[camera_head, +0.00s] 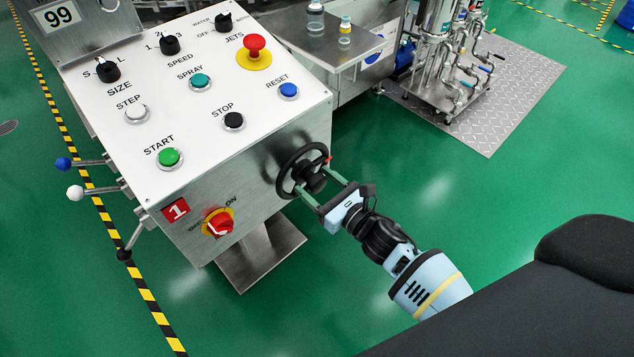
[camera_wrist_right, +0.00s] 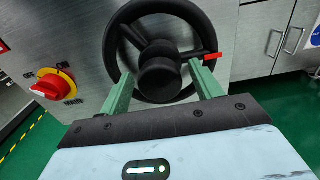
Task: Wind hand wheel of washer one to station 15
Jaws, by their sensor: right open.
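The black hand wheel (camera_head: 282,178) sits on the front face of the washer's control box (camera_head: 250,150), beside the red label with a white 1 (camera_head: 176,209). A red piece (camera_wrist_right: 210,56) shows at the right of the wheel's rim. The wheel also shows in the right wrist view (camera_wrist_right: 112,52), with spokes and a dark central hub. My right gripper (camera_head: 314,178) is open, its two green fingers reaching to the wheel on either side of the hub. Whether the fingers touch the rim or spokes I cannot tell. A display plate (camera_head: 58,16) reads 99. My left gripper is not in view.
A red rotary switch on yellow (camera_head: 218,222) is left of the wheel. The box top has several buttons, including a red emergency button (camera_head: 254,46). Levers with blue and white knobs (camera_head: 75,192) stick out left. A steel table (camera_head: 320,45) stands behind. Green floor is open at right.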

